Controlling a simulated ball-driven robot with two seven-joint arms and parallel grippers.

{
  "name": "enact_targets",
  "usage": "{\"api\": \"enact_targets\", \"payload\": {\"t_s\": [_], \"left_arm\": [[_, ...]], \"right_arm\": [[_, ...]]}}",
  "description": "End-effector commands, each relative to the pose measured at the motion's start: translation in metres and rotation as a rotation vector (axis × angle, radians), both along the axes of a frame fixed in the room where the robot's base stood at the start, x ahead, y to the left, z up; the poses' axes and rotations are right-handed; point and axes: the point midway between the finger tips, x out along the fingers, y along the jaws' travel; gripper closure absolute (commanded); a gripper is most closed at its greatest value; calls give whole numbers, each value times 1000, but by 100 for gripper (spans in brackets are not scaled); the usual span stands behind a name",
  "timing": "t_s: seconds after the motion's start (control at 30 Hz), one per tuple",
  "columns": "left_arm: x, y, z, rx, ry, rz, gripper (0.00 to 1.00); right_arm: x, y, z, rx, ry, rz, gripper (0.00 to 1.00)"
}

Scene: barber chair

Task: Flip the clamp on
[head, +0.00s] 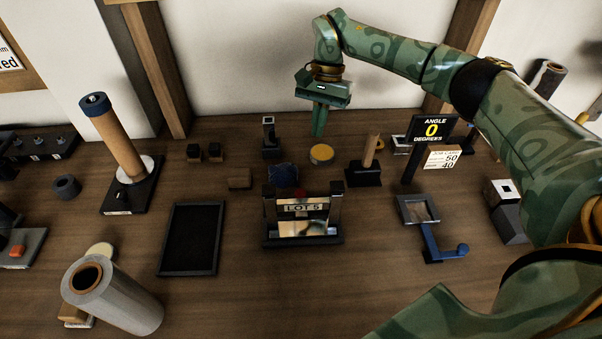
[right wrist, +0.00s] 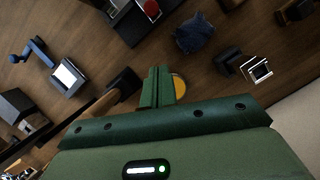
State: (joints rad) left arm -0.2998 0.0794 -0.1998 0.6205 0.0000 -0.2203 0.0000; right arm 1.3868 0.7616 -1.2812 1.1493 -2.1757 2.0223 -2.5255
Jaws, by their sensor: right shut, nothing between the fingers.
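My right gripper (head: 319,122) is shut and empty, pointing down above the back of the wooden table. Its closed green fingers also show in the right wrist view (right wrist: 158,88), beside a yellow-topped round tin (right wrist: 180,87). In the head view the tin (head: 321,153) lies just below the fingertips. No part is labelled as a clamp. A device with a blue bent lever (head: 440,252) and a grey framed plate (head: 418,209) stands right of the middle, apart from the gripper. A wooden upright handle on a black base (head: 368,172) stands right of the tin. My left gripper is not in view.
A black stand with a "LOT 5" plate (head: 303,208) is in the middle, with a dark blue lump (head: 284,175) behind it. An angle display (head: 431,130) rises at right. The front middle table is clear.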

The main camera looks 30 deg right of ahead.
Motion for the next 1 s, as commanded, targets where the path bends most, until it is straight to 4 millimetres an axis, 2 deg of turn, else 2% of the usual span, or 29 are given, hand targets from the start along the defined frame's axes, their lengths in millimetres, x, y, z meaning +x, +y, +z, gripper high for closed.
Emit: {"api": "enact_targets", "payload": {"t_s": [0.23, 0.37, 0.47, 0.87, 1.0], "left_arm": [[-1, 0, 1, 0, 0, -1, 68], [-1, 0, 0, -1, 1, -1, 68], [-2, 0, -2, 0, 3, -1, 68], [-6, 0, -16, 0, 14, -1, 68], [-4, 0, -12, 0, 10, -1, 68]], "right_arm": [[0, 0, 2, 0, -1, 0, 100], [-1, 1, -4, 1, 0, 1, 100], [-3, 4, -17, 1, 2, 0, 100], [-20, 25, -96, 2, 4, 1, 100], [-32, 41, -97, 3, 0, 3, 100]]}}
